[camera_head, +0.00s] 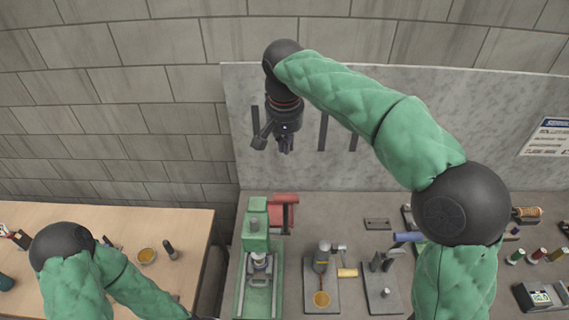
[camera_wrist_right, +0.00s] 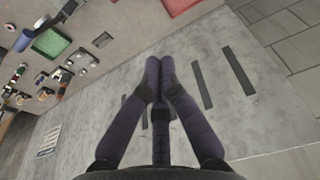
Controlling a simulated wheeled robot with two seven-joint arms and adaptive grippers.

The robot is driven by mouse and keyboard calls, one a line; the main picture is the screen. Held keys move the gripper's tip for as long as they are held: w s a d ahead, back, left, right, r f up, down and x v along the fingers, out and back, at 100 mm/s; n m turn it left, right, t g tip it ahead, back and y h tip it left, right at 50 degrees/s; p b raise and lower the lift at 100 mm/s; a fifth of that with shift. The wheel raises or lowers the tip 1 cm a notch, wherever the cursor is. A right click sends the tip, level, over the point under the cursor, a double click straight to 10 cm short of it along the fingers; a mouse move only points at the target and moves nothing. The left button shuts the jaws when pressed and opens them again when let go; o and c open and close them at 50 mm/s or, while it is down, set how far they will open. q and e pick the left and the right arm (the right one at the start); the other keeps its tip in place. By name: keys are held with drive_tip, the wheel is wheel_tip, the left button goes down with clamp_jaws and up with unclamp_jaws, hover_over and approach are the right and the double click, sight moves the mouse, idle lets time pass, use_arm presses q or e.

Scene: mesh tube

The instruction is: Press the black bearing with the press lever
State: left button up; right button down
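The green press (camera_head: 256,243) stands on the grey bench, with its red lever (camera_head: 285,201) at its upper right. A small metallic piece (camera_head: 260,263) sits in the press; I cannot tell if the black bearing is there. My right gripper (camera_head: 284,147) hangs in the air above and behind the press, in front of the grey back panel. In the right wrist view its dark fingers (camera_wrist_right: 160,72) come together at the tips with nothing between them. My left gripper is outside the head view.
Right of the press are a plate with a yellow round piece (camera_head: 321,299) and a stand with a blue handle (camera_head: 408,237). Several spools and a small device (camera_head: 539,297) lie farther right. A wooden table (camera_head: 186,225) is left, beyond a gap.

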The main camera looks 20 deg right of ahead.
wheel_tip(320, 180, down, 11)
drive_tip(key=s, duration=0.2)
drive_tip(key=shift+a+p, duration=0.3)
drive_tip(key=shift+p, duration=0.05)
drive_tip(key=shift+s+r, duration=0.1)
